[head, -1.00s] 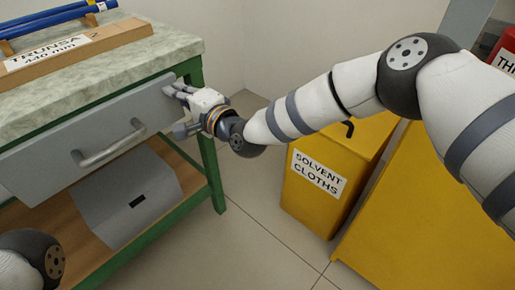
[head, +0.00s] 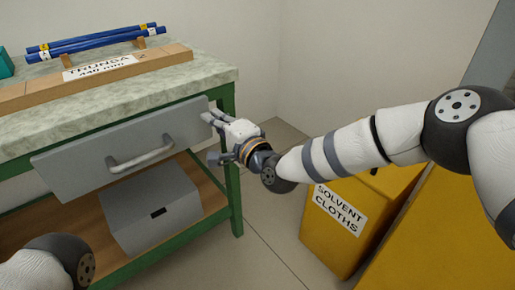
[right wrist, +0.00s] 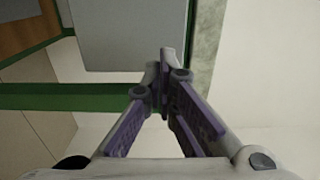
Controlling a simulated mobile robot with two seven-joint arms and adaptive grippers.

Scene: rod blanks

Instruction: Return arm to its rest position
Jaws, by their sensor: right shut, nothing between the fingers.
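My right arm (head: 345,150) reaches in from the right in the head view. Its gripper (head: 212,138) is at the right end of the grey drawer front (head: 90,160), near the green table leg. In the right wrist view the fingers (right wrist: 165,75) meet at their tips with nothing between them, and the grey panel (right wrist: 125,35) lies beyond them. I cannot tell whether the fingers touch the drawer. Part of my left arm (head: 45,265) shows at the lower left of the head view; its gripper is out of view.
The drawer has a bar handle (head: 140,155). A grey box (head: 150,210) sits on the wooden lower shelf. Blue rods (head: 95,40) lie on a rack on the bench top (head: 200,75), behind a labelled wooden block (head: 100,75). A yellow solvent cloths bin (head: 320,235) stands right of the bench.

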